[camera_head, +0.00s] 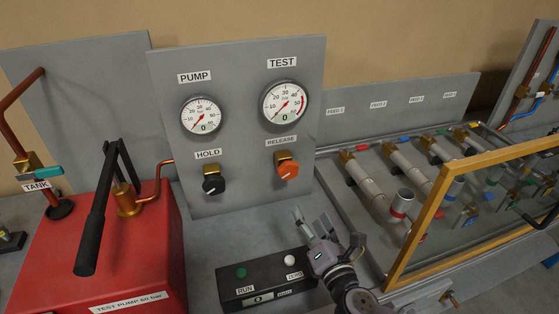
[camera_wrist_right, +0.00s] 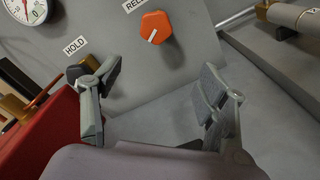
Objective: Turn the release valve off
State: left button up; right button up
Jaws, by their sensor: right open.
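The release valve is an orange knob (camera_head: 288,169) under the RELEASE label on the grey gauge panel (camera_head: 238,160). In the right wrist view the orange knob (camera_wrist_right: 155,27) shows at the top, with a white pointer line slanting to its lower left. My right gripper (camera_head: 308,218) is below and slightly right of the knob, apart from it. In the right wrist view its two fingers (camera_wrist_right: 150,100) are spread wide with nothing between them. My left gripper is not in view.
A black HOLD knob (camera_head: 214,184) sits left on the panel. A red test pump (camera_head: 125,245) with a black lever stands left. A yellow-framed clear guard (camera_head: 428,218) covers pipes at right.

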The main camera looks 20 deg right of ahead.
jog(key=p, duration=0.2)
send_near(288, 175)
jog(key=w, duration=0.1)
jog(key=w+p, duration=0.1)
jog(key=w, duration=0.4)
jog(key=shift+w, duration=0.3)
jog(key=w, duration=0.3)
jog(key=shift+w+f, duration=0.1)
jog(key=shift+w+a, duration=0.1)
jog(key=shift+w, duration=0.3)
jog(key=c, duration=1.2)
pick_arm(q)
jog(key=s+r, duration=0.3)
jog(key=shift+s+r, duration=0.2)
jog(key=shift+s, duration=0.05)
